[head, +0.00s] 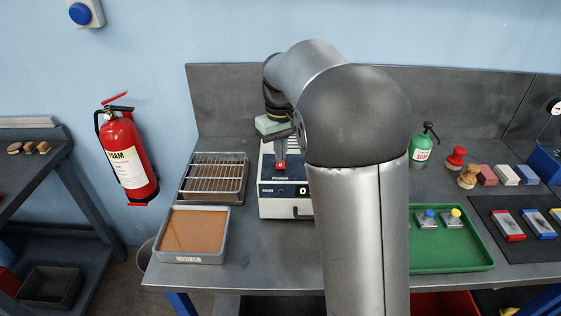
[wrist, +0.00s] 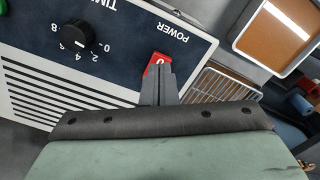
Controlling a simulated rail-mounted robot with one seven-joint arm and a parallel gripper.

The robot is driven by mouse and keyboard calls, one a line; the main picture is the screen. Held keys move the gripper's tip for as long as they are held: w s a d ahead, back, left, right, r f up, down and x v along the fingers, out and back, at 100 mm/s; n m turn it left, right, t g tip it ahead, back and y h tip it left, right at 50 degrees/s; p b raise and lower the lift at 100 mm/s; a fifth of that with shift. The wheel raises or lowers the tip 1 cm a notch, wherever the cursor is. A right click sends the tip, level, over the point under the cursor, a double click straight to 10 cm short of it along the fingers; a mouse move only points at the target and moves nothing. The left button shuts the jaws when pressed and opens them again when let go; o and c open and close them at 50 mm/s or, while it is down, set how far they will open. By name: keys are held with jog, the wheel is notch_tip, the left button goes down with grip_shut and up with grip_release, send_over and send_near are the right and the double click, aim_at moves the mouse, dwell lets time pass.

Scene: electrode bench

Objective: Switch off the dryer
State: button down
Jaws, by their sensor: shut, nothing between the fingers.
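The dryer (head: 284,208) is a white box with a dark front panel on the bench, partly hidden behind my arm. Its red power switch (head: 281,166) sits above the POWER label. In the wrist view the red switch (wrist: 158,58) shows a white mark, partly covered by my fingertips. My gripper (head: 280,148) is shut and empty, its fingers pointing down at the switch. In the wrist view the closed fingertips (wrist: 159,72) overlap the switch's lower edge; I cannot tell whether they touch it.
A timer knob (wrist: 76,38) is on the dryer panel. A wire rack tray (head: 214,177) and a brown-filled tray (head: 192,234) stand left of the dryer. A green tray (head: 452,258) and a green bottle (head: 421,150) are to the right. A fire extinguisher (head: 128,155) hangs on the wall.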

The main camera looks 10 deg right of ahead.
aim_at(281, 165)
jog(key=shift+f+b, duration=0.65)
jog(key=shift+f, duration=0.35)
dwell(0.8)
jog(key=shift+r+p, duration=2.85)
jog(key=shift+r, duration=0.75)
jog(key=s+f+m, duration=0.1)
jog(key=s+f, duration=0.2)
jog(key=s, duration=1.1)
jog(key=s+f+m+t, duration=0.1)
jog(key=s+f+m, duration=0.1)
jog(key=s, duration=1.3)
jog(key=shift+f+b, duration=0.35)
jog(key=shift+f, duration=0.4)
